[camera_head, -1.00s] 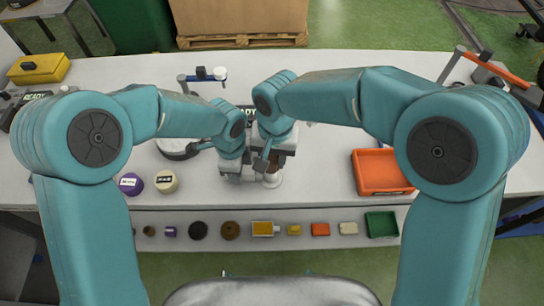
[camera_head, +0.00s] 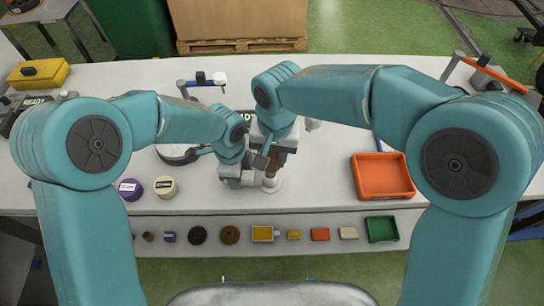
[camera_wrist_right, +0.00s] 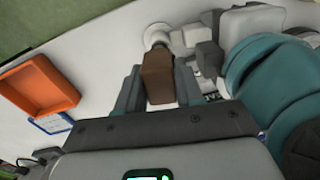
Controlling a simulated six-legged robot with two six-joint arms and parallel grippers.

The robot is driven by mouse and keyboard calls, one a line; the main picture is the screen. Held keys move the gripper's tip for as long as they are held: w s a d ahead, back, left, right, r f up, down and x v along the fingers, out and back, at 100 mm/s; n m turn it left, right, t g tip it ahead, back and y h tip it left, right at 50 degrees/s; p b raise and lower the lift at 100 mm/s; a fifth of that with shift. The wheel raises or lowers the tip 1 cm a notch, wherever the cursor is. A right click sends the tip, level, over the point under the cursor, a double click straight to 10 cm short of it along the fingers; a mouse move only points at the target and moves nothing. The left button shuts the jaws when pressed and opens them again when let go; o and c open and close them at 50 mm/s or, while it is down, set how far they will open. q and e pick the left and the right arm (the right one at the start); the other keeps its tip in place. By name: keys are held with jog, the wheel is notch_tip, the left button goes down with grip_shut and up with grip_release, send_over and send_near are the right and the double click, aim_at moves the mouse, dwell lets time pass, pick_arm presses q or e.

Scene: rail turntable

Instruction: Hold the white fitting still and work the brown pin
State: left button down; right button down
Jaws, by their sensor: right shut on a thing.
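The brown pin (camera_wrist_right: 158,76) is a block-like piece between the two fingers of my right gripper (camera_wrist_right: 158,88) in the right wrist view. The gripper is shut on it. In the head view my right gripper (camera_head: 268,160) points down at the pin (camera_head: 273,163), just above the white fitting (camera_head: 271,184). The fitting stands on the table with its round base showing; its top also shows in the wrist view (camera_wrist_right: 157,34). My left gripper (camera_head: 240,177) is at the fitting's left side. Its fingertips are partly hidden, so I cannot tell whether it grips or only sits beside it.
An orange tray (camera_head: 382,175) stands to the right. A purple cylinder (camera_head: 130,189) and a cream one (camera_head: 165,187) stand left of the left gripper. A front shelf (camera_head: 270,250) holds several small parts and a green tray (camera_head: 381,229). The table between fitting and orange tray is clear.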

pick_arm(q)
jog(key=shift+s+f, duration=0.1)
jog(key=shift+f, duration=0.05)
pick_arm(e)
jog(key=shift+r, duration=1.6)
jog(key=shift+s+d+r, duration=0.1)
jog(key=shift+r, duration=2.4)
pick_arm(q)
jog(key=c, duration=0.6)
grip_release()
jog(key=shift+c, duration=0.2)
